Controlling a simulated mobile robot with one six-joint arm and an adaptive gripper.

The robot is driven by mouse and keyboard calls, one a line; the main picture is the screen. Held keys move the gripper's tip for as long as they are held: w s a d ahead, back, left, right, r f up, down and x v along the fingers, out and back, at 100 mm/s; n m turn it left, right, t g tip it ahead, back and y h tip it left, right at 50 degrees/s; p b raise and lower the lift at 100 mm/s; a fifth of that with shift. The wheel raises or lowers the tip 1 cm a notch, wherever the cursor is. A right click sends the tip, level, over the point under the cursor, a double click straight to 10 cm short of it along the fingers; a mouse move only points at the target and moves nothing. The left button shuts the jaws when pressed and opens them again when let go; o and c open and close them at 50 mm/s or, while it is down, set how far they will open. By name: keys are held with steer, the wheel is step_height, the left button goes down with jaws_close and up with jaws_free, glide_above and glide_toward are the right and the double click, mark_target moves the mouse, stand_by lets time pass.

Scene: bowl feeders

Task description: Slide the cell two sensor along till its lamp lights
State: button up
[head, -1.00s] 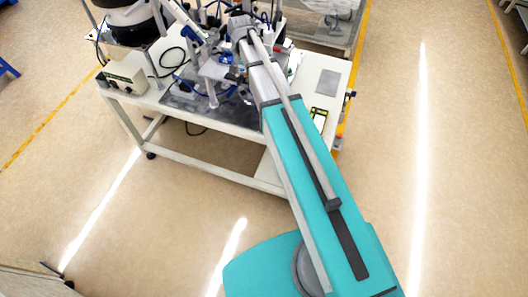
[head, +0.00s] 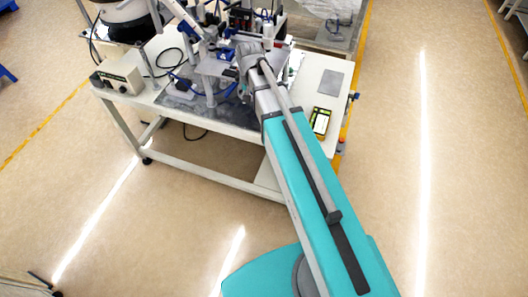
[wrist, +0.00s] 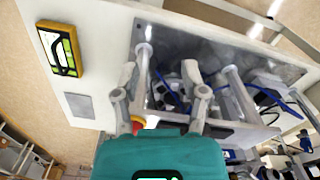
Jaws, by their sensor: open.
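The cell equipment (head: 215,70) stands on a white bench, a crowd of grey brackets, posts and blue tubing. I cannot pick out the cell two sensor or its lamp in either view. In the head view my arm reaches over the front of the equipment, and its own end hides the gripper. In the wrist view my gripper (wrist: 160,92) is open, its two grey fingers wide apart. Between and beyond the fingers are dark metal parts and blue tubes (wrist: 180,100) over a grey base plate (wrist: 215,52). Nothing is visibly held.
A yellow-black handheld device (head: 320,121) and a grey panel (head: 331,83) lie on the bench's right side. A control box (head: 118,77) stands at its left, below a dark bowl feeder (head: 128,22). The floor right of the bench (head: 470,170) is clear.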

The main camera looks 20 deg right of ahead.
steer(key=s+d+f+n+b, duration=0.1)
steer(key=s+f+n+b, duration=0.2)
steer(key=s+f+b, duration=0.9)
steer(key=shift+s+f+b, duration=0.3)
steer(key=shift+f+b, duration=0.15)
steer(key=shift+f, duration=0.3)
step_height(320, 180, up, 28)
steer(key=m+p, duration=0.7)
steer(key=p, duration=2.1)
glide_above(238, 76)
steer(key=shift+f, duration=0.2)
steer(key=shift+f+b, duration=0.15)
steer(key=shift+b, duration=0.2)
step_height(238, 76, down, 14)
steer(key=b, duration=1.3)
steer(key=shift+r, duration=0.25)
steer(key=shift+c, duration=0.3)
jaws_close()
